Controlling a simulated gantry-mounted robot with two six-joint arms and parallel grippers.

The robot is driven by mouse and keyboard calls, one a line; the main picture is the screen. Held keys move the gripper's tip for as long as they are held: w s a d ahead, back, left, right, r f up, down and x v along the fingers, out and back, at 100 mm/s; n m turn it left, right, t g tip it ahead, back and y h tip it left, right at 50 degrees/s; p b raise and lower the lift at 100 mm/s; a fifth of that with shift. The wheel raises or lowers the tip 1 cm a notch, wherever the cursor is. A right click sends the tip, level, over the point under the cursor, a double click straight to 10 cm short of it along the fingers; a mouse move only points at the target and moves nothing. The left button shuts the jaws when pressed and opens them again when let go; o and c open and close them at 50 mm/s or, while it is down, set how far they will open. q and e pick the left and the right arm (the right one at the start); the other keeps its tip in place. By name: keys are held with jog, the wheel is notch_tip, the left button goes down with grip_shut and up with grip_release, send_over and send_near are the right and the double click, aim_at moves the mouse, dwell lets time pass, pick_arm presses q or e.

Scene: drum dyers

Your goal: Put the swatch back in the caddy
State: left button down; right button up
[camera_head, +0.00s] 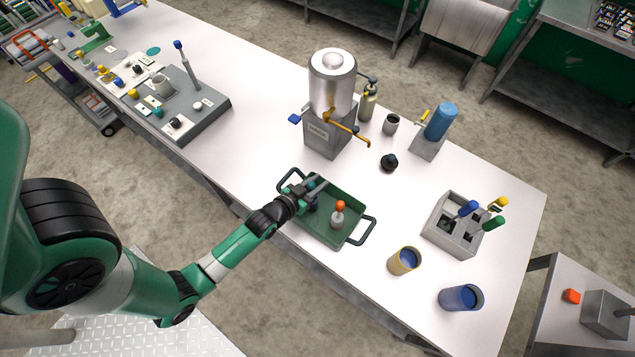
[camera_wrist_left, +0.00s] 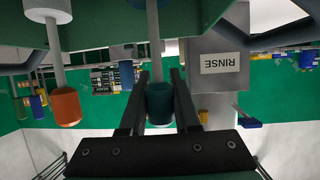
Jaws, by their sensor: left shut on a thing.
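My right gripper is not in view.
The green tray (camera_head: 351,238) also holds an orange-topped piece (camera_head: 340,206). A yellow cup (camera_head: 403,262) and a blue cup (camera_head: 461,297) stand near the front edge. A steel drum (camera_head: 332,82) on a grey base, a dark knob (camera_head: 388,162) and a blue cylinder (camera_head: 440,122) stand behind.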

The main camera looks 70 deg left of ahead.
pick_arm(q)
jog(key=shift+f, duration=0.1)
jog(key=c, duration=0.6)
grip_release()
jog(key=shift+c, duration=0.2)
jog(key=p+v, duration=0.1)
jog(key=v, duration=1.1)
